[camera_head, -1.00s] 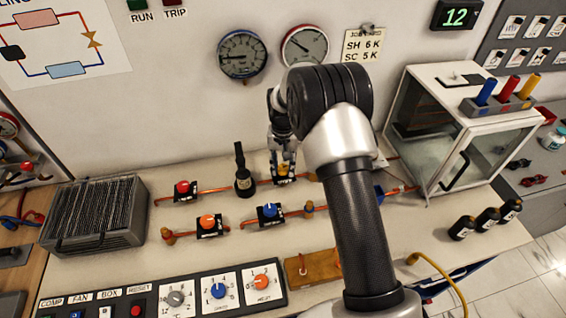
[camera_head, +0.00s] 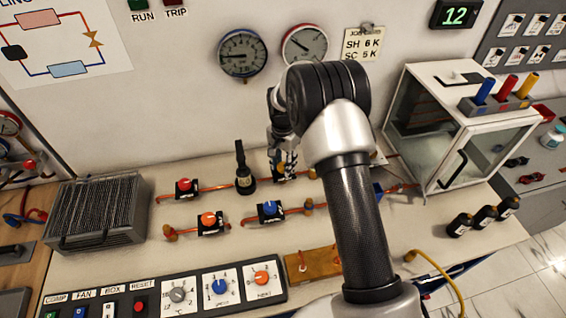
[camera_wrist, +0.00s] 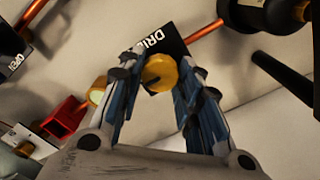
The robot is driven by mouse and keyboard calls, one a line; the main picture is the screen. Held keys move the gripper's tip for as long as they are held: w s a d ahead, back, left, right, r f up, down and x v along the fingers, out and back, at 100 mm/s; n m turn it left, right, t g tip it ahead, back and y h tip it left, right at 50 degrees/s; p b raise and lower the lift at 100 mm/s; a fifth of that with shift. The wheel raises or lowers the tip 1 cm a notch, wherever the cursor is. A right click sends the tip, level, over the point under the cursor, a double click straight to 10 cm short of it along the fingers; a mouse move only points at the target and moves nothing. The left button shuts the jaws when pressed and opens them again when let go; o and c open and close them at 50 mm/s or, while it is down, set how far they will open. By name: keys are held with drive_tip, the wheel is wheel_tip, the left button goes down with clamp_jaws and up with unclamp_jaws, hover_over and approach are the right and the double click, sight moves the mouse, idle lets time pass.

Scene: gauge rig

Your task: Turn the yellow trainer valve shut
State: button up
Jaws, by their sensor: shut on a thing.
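The yellow valve knob (camera_wrist: 160,72) sits on a black block (camera_wrist: 154,36) with white lettering, in line with a copper pipe. In the wrist view the fingers of my gripper (camera_wrist: 157,78) stand on either side of the knob and are shut on it.
A black upright part (camera_head: 244,172) stands just left of the gripper. Red (camera_head: 184,184), orange (camera_head: 208,219) and blue (camera_head: 269,208) knobs sit nearby on copper pipes. A glass-doored box (camera_head: 462,130) stands to the right. Two gauges (camera_head: 242,54) hang on the wall behind.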

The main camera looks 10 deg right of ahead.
sight(283, 166)
drive_tip(key=o, duration=1.1)
wheel_tip(283, 166, up, 12)
drive_tip(key=shift+r, duration=0.1)
idle(0.5)
